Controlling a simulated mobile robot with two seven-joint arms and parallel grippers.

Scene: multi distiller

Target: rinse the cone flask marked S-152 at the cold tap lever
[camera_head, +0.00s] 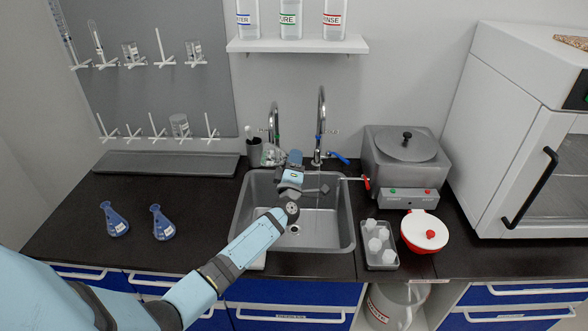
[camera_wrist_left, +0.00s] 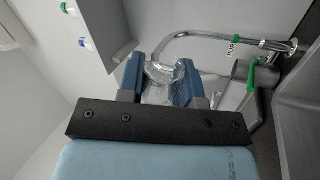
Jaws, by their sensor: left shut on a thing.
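My left gripper (camera_head: 286,160) is over the back of the sink (camera_head: 348,225). In the left wrist view its two blue fingers (camera_wrist_left: 161,82) are shut on a clear glass flask (camera_wrist_left: 163,70). The flask also shows in the head view (camera_head: 270,155), partly hidden by the gripper; I cannot read a mark on it. The left tap (camera_head: 273,118) rises just behind it, and its green lever (camera_wrist_left: 252,76) and spout show close by in the left wrist view. The right tap (camera_head: 321,105) has a blue lever (camera_head: 339,158) to its right. My right gripper is out of view.
Two blue labelled flasks (camera_head: 115,220) (camera_head: 162,224) stand on the left counter. A dark cup with a brush (camera_head: 254,152) is left of the taps. A grey bath (camera_head: 405,160), a small tray (camera_head: 378,262) and a red-and-white bowl (camera_head: 424,232) stand right of the sink.

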